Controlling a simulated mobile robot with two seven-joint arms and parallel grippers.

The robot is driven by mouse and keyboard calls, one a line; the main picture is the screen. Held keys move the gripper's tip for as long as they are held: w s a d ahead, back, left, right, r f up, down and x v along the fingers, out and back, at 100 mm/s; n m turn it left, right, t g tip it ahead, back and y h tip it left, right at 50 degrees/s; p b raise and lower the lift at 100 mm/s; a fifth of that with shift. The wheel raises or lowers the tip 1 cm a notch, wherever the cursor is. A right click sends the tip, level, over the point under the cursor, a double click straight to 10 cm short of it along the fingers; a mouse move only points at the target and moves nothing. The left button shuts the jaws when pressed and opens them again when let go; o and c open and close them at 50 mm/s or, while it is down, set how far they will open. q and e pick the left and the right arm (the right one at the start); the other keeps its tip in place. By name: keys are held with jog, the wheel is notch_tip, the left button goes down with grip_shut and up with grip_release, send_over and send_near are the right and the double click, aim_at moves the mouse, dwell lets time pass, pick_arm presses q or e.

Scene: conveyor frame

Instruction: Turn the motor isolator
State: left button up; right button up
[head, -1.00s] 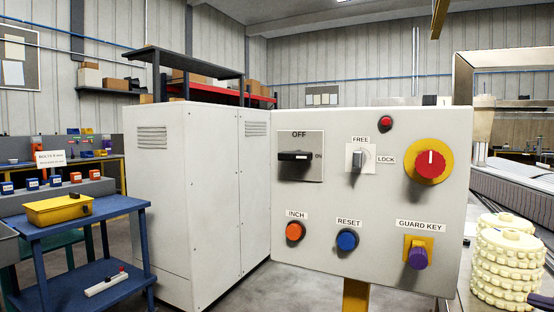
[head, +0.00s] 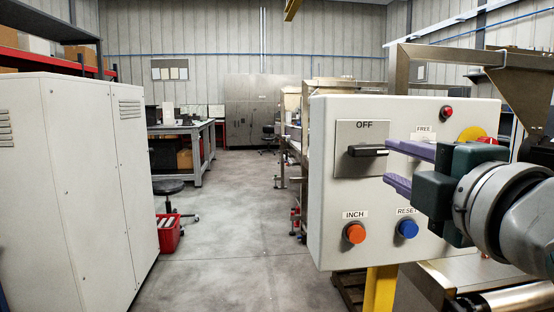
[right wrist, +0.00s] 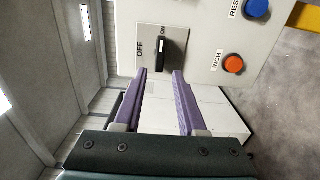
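The motor isolator is a grey plate (head: 352,172) marked OFF at its top, with a black bar handle (head: 366,151) lying horizontal, on the upper left of the panel. My right gripper (head: 388,163) comes in from the right, with its two purple fingers open and empty, one above the other, close to the handle. In the right wrist view the handle (right wrist: 161,56) stands just beyond the open fingertips (right wrist: 160,71), in line with the gap, with the ON mark at its far end. I cannot tell whether they touch. My left gripper is not in view.
The control panel (head: 325,215) also carries an orange INCH button (head: 355,233), a blue RESET button (head: 408,229) and a red lamp (head: 446,112). My arm hides much of its right side.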

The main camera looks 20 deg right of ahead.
aim_at(372, 152)
jog(key=x, duration=0.4)
jog(key=b+x, duration=0.1)
jog(key=x, duration=0.1)
jog(key=shift+d, duration=0.35)
jog(key=shift+w+d, duration=0.1)
jog(key=shift+w, duration=0.6)
grip_shut()
jog(key=n, duration=0.8)
jog(key=shift+r+n, duration=0.1)
jog(key=shift+n, duration=0.3)
jog(key=n, duration=0.8)
jog(key=shift+n, duration=0.3)
jog(key=shift+o, duration=1.2)
grip_release()
